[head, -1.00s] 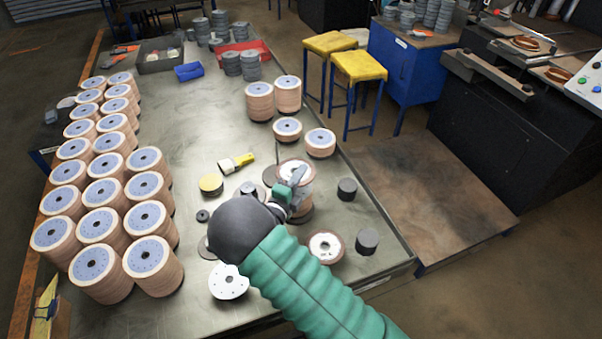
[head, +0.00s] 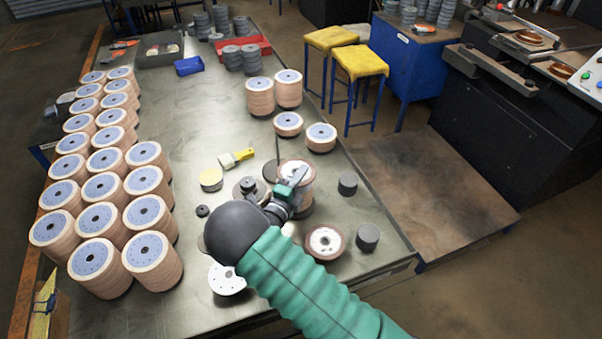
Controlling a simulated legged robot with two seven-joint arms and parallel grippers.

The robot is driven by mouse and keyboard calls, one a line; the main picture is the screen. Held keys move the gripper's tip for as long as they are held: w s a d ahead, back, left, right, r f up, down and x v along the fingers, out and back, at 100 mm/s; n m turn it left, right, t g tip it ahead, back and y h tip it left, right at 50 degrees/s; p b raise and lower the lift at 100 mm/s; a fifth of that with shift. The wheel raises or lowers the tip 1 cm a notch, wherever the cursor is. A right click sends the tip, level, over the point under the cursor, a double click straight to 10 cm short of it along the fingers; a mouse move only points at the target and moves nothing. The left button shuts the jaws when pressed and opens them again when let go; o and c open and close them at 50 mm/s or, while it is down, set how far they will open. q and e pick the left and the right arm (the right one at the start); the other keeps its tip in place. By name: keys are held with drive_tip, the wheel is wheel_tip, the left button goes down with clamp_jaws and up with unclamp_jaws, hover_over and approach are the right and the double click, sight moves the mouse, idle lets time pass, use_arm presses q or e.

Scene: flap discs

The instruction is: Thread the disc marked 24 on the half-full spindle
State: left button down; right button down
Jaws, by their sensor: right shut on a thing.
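My right gripper (head: 296,184) is at the front middle of the table, low over a reddish-brown disc (head: 296,166) with a pale face. It is shut on a disc, but its fingers cover the grip and no number can be read. Below it a short stack (head: 304,204) shows in part; I cannot tell whether the disc touches it. A thin upright rod (head: 278,148) stands just behind, on a dark round base (head: 270,171). Another disc (head: 324,242) with a pale face and reddish rim lies to the front right. My left gripper is not in view.
Tall disc stacks (head: 151,262) fill the table's left side. Dark cylinders (head: 367,237) stand near the right edge. A yellow-handled brush (head: 237,158), a yellow-topped tin (head: 211,178) and a white plate (head: 227,279) lie around my arm. The table's middle is clear behind the brush.

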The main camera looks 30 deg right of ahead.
drive_tip(key=shift+f, duration=0.1)
idle(0.3)
drive_tip(key=shift+f+b, duration=0.7)
drive_tip(key=shift+f, duration=0.55)
drive_tip(key=c, duration=1.6)
unclamp_jaws()
drive_tip(key=shift+r, duration=0.2)
drive_tip(key=shift+o, duration=0.4)
drive_tip(key=shift+s+f, duration=0.1)
drive_tip(key=shift+f, duration=0.15)
